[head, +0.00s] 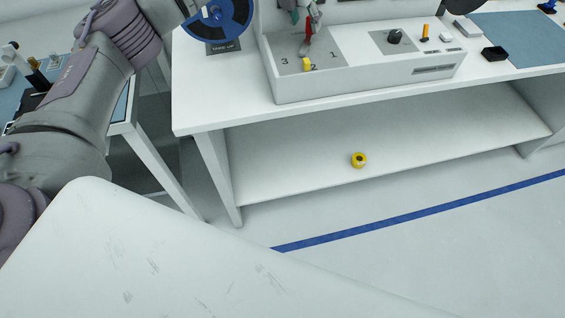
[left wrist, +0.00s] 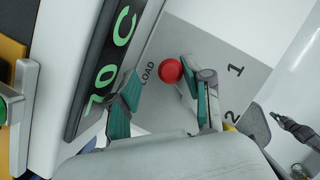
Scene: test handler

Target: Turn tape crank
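A blue and black reel (head: 218,18) stands above a dark label reading "TAKE UP" at the top of the head view, cut by the frame edge. No crank handle can be made out on it. My left gripper (left wrist: 158,78) is open, with its teal pads apart, above a panel with "LOAD" and numbers. A round red knob (left wrist: 171,70) shows near its fingertips; I cannot tell whether they touch it. In the head view the fingers (head: 303,14) show at the top edge above an elongated red part (head: 308,38).
The white console (head: 365,88) bears numbers, a yellow piece (head: 307,64) and a black knob (head: 395,36). A black tray (head: 494,54) and blue mat (head: 525,38) are to the right. A yellow roll (head: 359,160) lies on the lower shelf. A green-digit display (left wrist: 112,60) stands beside the left gripper.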

